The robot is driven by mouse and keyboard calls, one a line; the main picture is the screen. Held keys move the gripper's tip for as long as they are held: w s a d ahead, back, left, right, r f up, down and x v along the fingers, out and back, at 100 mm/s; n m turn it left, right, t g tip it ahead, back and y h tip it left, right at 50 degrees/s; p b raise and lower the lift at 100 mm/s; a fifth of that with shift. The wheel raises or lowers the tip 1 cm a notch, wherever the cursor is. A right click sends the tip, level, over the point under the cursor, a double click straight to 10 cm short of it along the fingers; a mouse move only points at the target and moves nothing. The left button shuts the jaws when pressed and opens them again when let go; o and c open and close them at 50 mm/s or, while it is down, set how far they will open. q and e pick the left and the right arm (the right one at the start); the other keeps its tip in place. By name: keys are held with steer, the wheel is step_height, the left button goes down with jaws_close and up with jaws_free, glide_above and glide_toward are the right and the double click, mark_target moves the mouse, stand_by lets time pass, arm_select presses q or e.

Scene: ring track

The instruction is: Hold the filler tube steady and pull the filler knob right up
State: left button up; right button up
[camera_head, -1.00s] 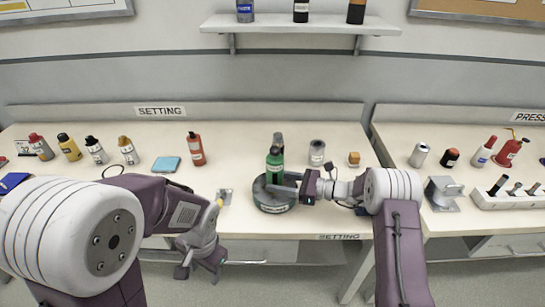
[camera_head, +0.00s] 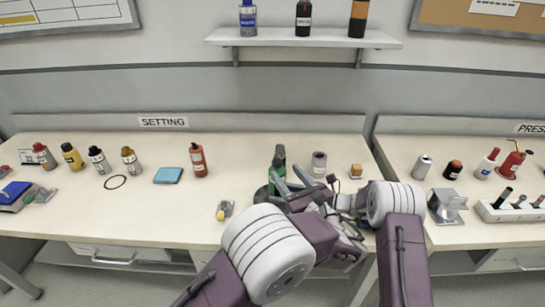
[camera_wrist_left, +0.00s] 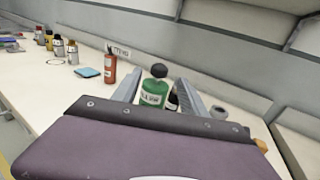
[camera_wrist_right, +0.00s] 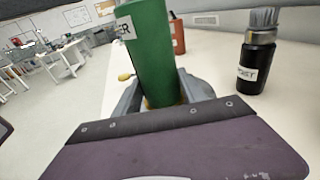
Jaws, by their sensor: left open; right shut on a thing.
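The filler tube (camera_head: 278,164) is a green upright cylinder with a white label, at the middle of the setting bench. It also shows in the left wrist view (camera_wrist_left: 152,96), topped by the dark round filler knob (camera_wrist_left: 159,71). My right gripper (camera_wrist_right: 162,95) is shut on the green tube low down; in the head view my left arm mostly hides it. My left gripper (camera_head: 290,181) is open, its fingers pointing at the tube from the front right. In the left wrist view the knob shows between the fingers, apart from them.
A black pot with grey bristles (camera_wrist_right: 257,70) and a grey jar (camera_head: 319,163) stand close by. An orange bottle (camera_head: 198,160) and blue pad (camera_head: 168,175) are further left. My two arms are close together.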

arm_select(q)
steer(key=x, duration=0.9)
steer(key=shift+w+a, duration=0.25)
steer(key=shift+w, duration=0.05)
jaws_close()
stand_by(0.8)
